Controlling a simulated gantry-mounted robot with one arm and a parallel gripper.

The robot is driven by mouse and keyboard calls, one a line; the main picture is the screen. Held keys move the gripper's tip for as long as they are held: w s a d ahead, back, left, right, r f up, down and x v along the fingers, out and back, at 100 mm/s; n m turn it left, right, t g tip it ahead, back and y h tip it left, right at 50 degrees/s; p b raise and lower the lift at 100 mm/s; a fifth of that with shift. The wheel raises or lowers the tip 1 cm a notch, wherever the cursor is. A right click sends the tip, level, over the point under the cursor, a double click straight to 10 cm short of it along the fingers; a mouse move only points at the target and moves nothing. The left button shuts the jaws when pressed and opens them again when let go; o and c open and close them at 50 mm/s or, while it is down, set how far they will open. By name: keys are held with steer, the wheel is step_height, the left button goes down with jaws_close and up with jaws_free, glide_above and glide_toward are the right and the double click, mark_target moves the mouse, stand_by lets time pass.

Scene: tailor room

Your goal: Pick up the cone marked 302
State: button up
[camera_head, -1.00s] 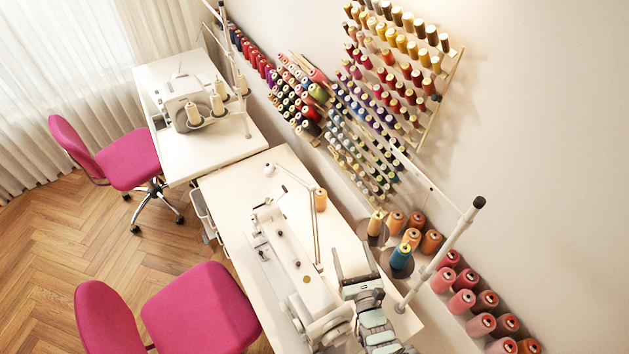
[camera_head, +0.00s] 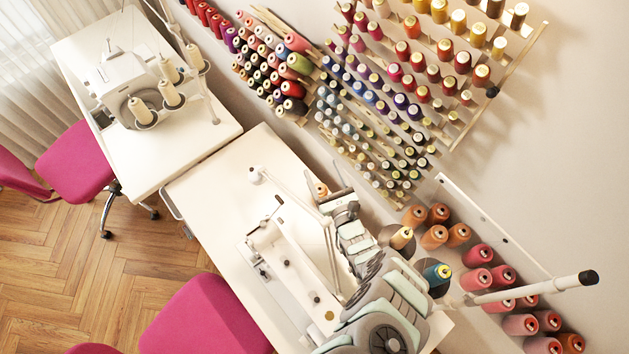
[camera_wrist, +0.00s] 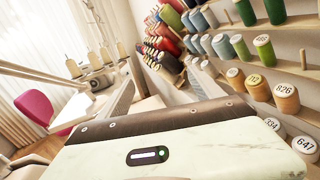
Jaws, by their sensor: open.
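No marking that reads 302 is legible in either view. An orange cone (camera_head: 321,188) stands on the near white table in the head view, partly hidden by my gripper; its marking cannot be read. My gripper (camera_head: 325,178) is open, with its fingers close around or beside this cone; I cannot tell whether they touch it. In the wrist view my gripper (camera_wrist: 160,80) shows two spread fingers beyond its pale housing.
A sewing machine (camera_head: 285,265) with a thin lamp arm stands on the near table (camera_head: 215,190). Wall racks hold many spools. Numbered cones, including 826 (camera_wrist: 286,96) and 647 (camera_wrist: 305,145), show in the wrist view.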

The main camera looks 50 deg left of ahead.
mark_target(319, 188)
step_height(319, 188, down, 17)
steer(key=b, duration=1.5)
steer(key=shift+a+b, duration=0.1)
steer(key=shift+b, duration=0.3)
steer(key=shift+x, duration=2.6)
steer(key=c, duration=1.6)
